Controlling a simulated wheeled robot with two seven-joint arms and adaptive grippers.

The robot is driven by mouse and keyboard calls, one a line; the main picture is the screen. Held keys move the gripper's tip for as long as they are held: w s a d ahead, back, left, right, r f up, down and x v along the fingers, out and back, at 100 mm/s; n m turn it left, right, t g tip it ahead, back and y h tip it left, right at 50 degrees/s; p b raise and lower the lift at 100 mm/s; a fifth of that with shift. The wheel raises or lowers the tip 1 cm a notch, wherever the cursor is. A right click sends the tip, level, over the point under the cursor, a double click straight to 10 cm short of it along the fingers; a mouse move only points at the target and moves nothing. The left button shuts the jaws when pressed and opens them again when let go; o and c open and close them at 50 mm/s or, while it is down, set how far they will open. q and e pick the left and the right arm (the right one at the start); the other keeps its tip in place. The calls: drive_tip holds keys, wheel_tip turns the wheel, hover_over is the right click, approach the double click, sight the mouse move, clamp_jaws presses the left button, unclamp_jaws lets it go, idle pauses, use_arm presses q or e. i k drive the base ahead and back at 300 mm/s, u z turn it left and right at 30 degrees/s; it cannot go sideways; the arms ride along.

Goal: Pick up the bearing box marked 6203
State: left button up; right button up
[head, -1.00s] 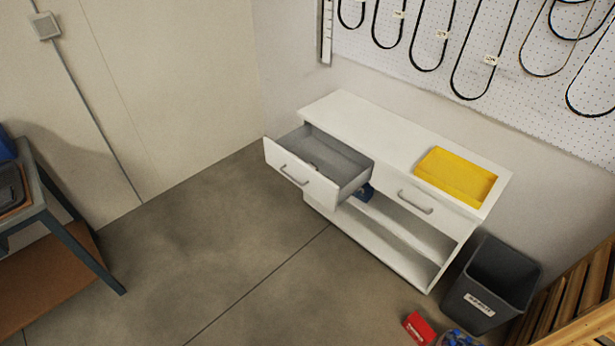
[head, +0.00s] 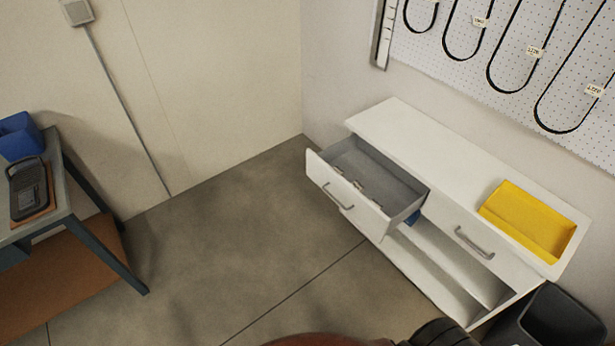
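No box marked 6203 can be made out in the head view. The white cabinet (head: 395,118) stands against the wall with its left drawer (head: 375,170) pulled open. The drawer's grey inside shows no box, only small dark marks near its front panel. Its right drawer (head: 470,238) is shut. A blue thing (head: 412,217) shows partly below the open drawer, mostly hidden. Neither of my grippers is in view. A dark red rounded shape and a black ridged part are cut off at the bottom edge; I cannot tell what they are.
A yellow tray (head: 528,222) sits on the cabinet top. A dark bin (head: 555,322) stands at the cabinet's right end. A workbench (head: 62,200) at left holds a blue bin (head: 20,137) and a dark device (head: 28,187). The floor between is clear.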

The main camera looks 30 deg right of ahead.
sight(359, 186)
drive_tip(key=u, duration=0.25)
drive_tip(key=i, duration=0.9)
drive_tip(key=z, duration=0.4)
drive_tip(key=i, duration=0.7)
drive_tip(key=z, duration=0.7)
